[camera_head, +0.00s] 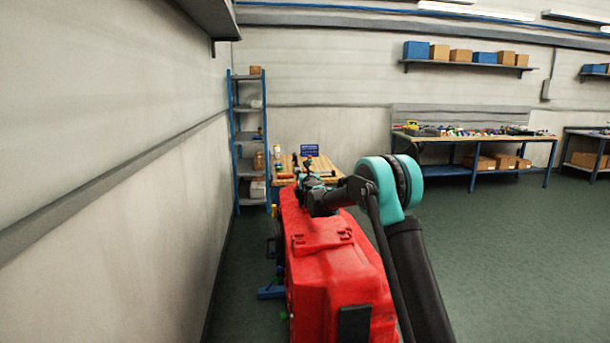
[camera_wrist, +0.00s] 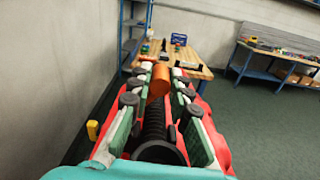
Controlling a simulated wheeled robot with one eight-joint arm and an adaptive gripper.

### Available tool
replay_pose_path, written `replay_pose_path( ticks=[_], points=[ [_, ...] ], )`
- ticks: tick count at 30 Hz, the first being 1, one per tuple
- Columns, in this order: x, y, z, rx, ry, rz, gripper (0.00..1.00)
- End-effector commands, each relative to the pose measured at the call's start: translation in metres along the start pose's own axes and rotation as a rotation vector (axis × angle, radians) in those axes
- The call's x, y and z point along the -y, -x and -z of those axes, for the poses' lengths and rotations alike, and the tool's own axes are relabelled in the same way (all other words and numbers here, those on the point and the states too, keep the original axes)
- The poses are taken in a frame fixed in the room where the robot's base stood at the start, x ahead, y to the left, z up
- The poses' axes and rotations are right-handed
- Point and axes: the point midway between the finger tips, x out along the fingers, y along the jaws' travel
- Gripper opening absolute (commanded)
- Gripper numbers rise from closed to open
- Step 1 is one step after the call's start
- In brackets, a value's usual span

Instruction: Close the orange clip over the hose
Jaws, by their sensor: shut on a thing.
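In the wrist view, the orange clip (camera_wrist: 160,80) shows as a rounded orange piece between the fingertips of my gripper (camera_wrist: 162,70). My gripper is shut on it. A black ribbed hose (camera_wrist: 155,124) runs below the clip, between the two fingers, towards the camera. Whether the clip lies over the hose or stands up from it is hard to tell. In the head view, my gripper is at the far end of the red scrubber tank (camera_head: 335,262), and my arm partly hides that area. The clip and hose are not clear there.
A wooden workbench (camera_wrist: 190,72) with small items stands just beyond the tank. The grey wall (camera_head: 110,160) runs close along the left. A blue shelf rack (camera_head: 249,135) stands at the back left. The green floor (camera_head: 500,250) on the right is clear.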

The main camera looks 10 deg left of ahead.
Motion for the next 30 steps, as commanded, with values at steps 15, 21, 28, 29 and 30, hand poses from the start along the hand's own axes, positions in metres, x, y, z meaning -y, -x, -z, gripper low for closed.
replay_pose_path(
  ticks=[15, 21, 28, 29, 30],
  points=[
    [0.006, 0.000, 0.002, 0.000, -0.066, 0.000, 0.00],
    [0.015, 0.000, 0.008, 0.000, -0.192, -0.001, 0.00],
    [0.027, 0.000, 0.016, 0.000, -0.351, 0.000, 0.00],
    [0.028, 0.000, 0.017, 0.000, -0.370, 0.000, 0.00],
    [0.029, 0.000, 0.018, 0.000, -0.393, 0.000, 0.00]
  ],
)
